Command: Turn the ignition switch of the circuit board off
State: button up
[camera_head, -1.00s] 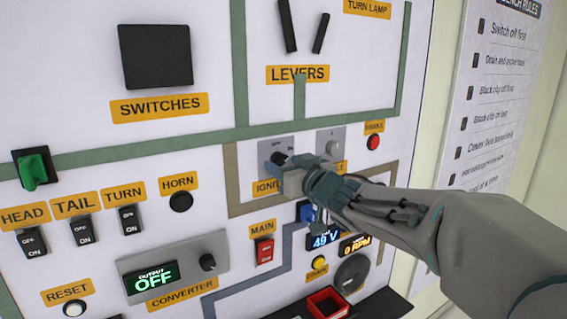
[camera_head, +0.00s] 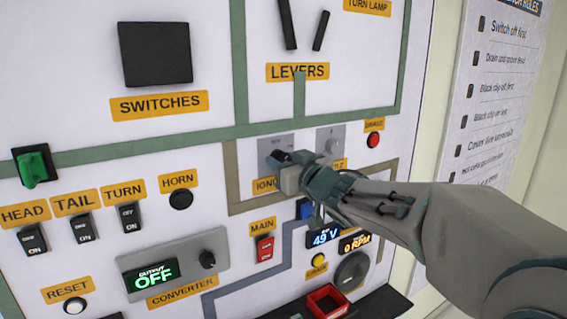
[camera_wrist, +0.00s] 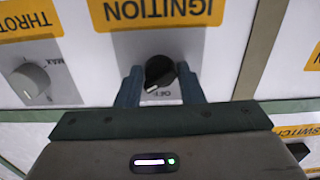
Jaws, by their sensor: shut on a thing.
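My gripper (camera_wrist: 160,86) is shut on the knob, one finger on each side. In the head view my gripper (camera_head: 283,162) is at the ignition plate (camera_head: 268,146), covering part of the knob and label.
A grey throttle knob (camera_wrist: 30,80) is close beside the ignition plate. A red button (camera_head: 373,140), the red MAIN switch (camera_head: 265,248) and a blue part (camera_head: 305,209) are also near my gripper. The converter display (camera_head: 151,275) reads OUTPUT OFF, and another display (camera_head: 325,236) reads 49 V.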

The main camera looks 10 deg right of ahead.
jog(key=n+b, duration=0.5)
jog(key=n, duration=0.6)
jog(key=shift+d, duration=0.1)
jog(key=shift+n, duration=0.4)
dwell(0.3)
jog(key=o, duration=0.9)
jog(key=shift+p+v, duration=0.3)
jog(key=shift+v, duration=6.65)
